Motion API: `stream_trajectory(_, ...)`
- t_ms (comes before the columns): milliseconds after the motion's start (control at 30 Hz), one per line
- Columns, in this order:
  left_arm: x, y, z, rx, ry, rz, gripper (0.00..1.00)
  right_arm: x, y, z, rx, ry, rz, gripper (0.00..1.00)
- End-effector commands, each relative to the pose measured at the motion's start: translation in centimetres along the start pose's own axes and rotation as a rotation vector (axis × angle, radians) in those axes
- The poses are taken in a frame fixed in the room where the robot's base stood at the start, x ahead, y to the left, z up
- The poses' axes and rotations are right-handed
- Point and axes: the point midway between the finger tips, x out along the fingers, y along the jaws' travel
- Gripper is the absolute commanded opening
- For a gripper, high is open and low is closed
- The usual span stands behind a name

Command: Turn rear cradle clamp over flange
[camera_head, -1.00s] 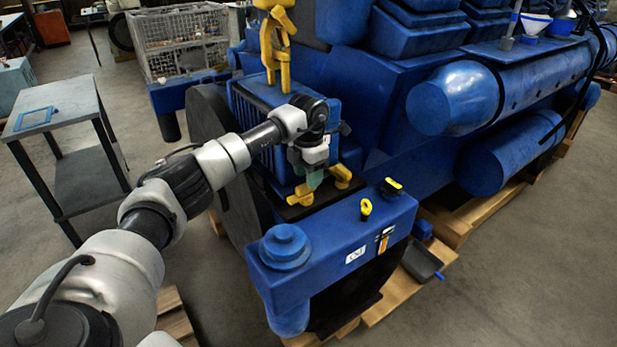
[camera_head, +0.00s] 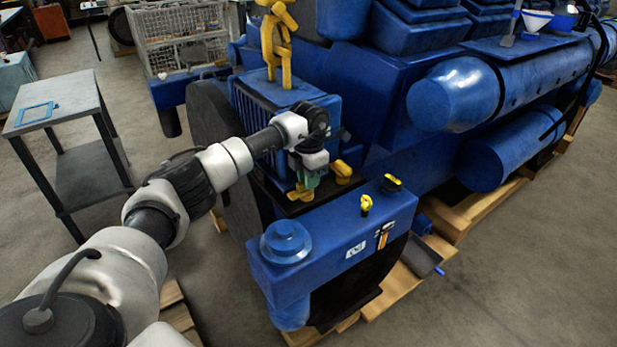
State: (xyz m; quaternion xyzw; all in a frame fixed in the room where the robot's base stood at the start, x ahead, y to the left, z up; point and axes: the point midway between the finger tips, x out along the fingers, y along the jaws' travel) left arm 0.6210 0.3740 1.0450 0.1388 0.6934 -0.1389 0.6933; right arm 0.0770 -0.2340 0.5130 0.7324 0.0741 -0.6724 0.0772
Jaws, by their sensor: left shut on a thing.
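My left gripper (camera_head: 308,183) reaches in from the left and points down at the front foot of the blue finned block (camera_head: 263,112). It is shut on a yellow clamp (camera_head: 299,193), which is partly hidden by the greenish fingertips. A second yellow clamp (camera_head: 343,169) sits just to the right, apart from the gripper. Both clamps are low on the dark base edge (camera_head: 292,208) of the block. The flange under the held clamp is mostly hidden, so I cannot tell how far the clamp lies over it. My right gripper is not in view.
A blue housing (camera_head: 330,240) with a round cap (camera_head: 286,243) and small yellow-topped fittings (camera_head: 391,183) stands in front. A yellow lifting piece (camera_head: 277,40) rises above the block. A grey side table (camera_head: 60,104) stands left. Open floor lies at right.

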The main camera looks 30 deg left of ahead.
Motion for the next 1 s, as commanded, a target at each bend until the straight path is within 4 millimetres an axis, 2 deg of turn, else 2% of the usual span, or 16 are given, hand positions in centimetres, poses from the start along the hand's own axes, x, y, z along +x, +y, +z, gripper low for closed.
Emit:
stream_trajectory(367,0.1,0.0,0.0,0.136,-0.001,0.001,0.0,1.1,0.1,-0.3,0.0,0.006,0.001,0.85)
stream_trajectory(1000,0.0,-0.3,-0.1,0.723,-0.002,0.003,0.0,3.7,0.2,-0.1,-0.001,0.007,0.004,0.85)
